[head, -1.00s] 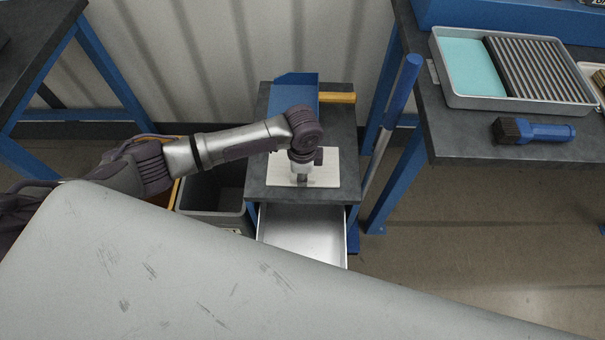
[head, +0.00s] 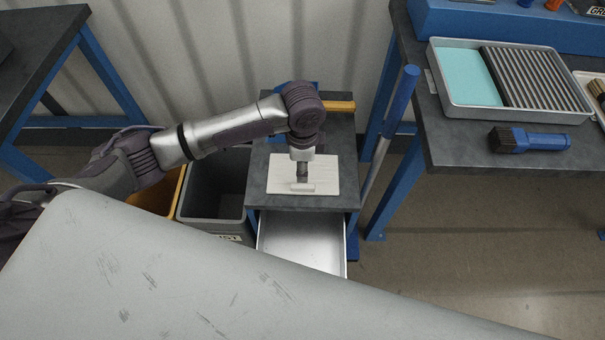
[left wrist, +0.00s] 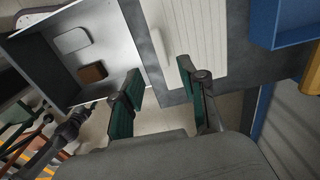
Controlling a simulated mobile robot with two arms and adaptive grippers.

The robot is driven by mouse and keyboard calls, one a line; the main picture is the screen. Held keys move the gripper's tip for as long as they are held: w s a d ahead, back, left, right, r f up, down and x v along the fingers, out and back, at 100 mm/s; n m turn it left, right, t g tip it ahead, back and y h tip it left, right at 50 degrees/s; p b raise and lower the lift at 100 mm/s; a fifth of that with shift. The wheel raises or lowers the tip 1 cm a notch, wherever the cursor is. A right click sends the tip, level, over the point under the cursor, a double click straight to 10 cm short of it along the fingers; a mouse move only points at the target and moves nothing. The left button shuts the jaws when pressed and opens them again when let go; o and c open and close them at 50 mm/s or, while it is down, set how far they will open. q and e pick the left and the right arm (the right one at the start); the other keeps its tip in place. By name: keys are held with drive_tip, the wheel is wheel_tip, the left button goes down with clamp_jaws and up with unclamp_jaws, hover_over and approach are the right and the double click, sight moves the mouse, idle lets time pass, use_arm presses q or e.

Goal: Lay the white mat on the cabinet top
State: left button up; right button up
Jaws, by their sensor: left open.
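The white mat (head: 327,177) lies flat on the dark grey cabinet top (head: 262,158), near its front edge. My left gripper (head: 301,177) is above the mat, just behind the bar in the head view. In the left wrist view my left gripper (left wrist: 165,100) has its fingers spread with nothing between them, and the bar appears apart from them.
An open drawer (head: 300,240) sticks out below the cabinet top. A grey bin (head: 213,190) stands left of the cabinet. A workbench (head: 455,150) with a tray and brush is at right.

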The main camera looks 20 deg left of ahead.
use_arm(q)
drive_tip(key=shift+r, duration=1.5)
drive_tip(key=shift+f, duration=0.1)
